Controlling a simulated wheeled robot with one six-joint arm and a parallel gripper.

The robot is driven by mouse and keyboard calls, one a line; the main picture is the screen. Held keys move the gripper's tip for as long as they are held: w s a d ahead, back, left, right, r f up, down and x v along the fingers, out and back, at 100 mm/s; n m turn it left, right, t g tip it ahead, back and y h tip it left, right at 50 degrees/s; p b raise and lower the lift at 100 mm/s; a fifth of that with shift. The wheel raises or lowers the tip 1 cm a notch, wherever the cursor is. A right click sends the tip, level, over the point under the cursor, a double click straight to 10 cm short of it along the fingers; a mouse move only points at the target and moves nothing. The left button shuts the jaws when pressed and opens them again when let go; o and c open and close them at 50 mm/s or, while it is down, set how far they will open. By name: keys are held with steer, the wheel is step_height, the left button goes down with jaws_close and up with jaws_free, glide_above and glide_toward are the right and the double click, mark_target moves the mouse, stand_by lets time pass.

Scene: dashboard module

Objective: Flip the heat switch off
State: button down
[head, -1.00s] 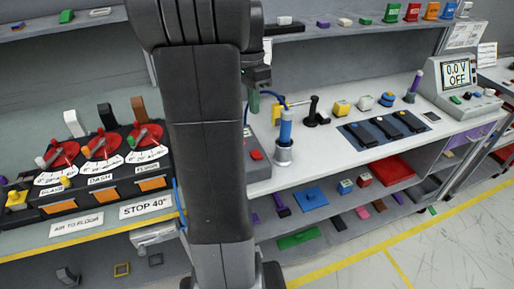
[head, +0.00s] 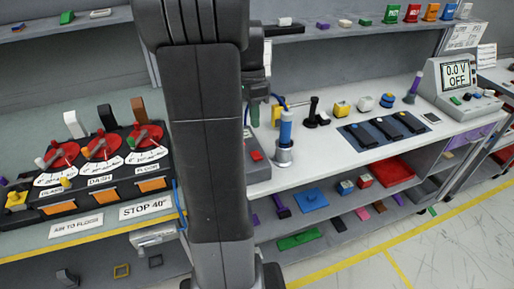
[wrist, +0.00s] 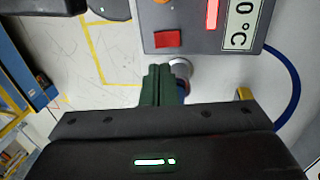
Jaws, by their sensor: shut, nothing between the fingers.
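A grey heat unit with a red switch (wrist: 167,39) shows at the top of the wrist view. A partly cut-off display (wrist: 238,22) on it reads "0 °C". In the head view the red switch (head: 257,156) is on the unit beside my arm, which hides much of the unit. I cannot tell the switch's position. My gripper (wrist: 165,68) has green fingers pressed together and empty, just short of the red switch in the wrist picture. In the head view my gripper (head: 254,124) hangs above the unit, apart from it.
A blue-handled tool (head: 286,126) stands in a grey holder right beside the unit, close to my fingers. A blue cable (wrist: 293,80) loops at the right in the wrist view. A dark pad with several switches (head: 385,130) lies farther right. A lever panel (head: 100,160) is at left.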

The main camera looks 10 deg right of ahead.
mark_target(257, 158)
steer(key=f, duration=0.3)
steer(key=s+f, duration=0.1)
steer(key=f, duration=0.2)
steer(key=s+f, duration=0.1)
steer(key=f, duration=0.3)
steer(key=shift+d+p, duration=0.15)
steer(key=shift+p, duration=0.15)
steer(key=shift+f+t+b, duration=0.3)
steer(key=shift+f+b, duration=0.1)
steer(key=shift+b, duration=0.35)
steer(key=shift+s+f+t+b, duration=0.25)
steer(key=shift+s+t+b, duration=0.05)
steer(key=shift+b, duration=0.35)
steer(key=shift+s+r+p, duration=0.1)
steer(key=shift+r+p, duration=0.25)
steer(key=shift+f, duration=0.15)
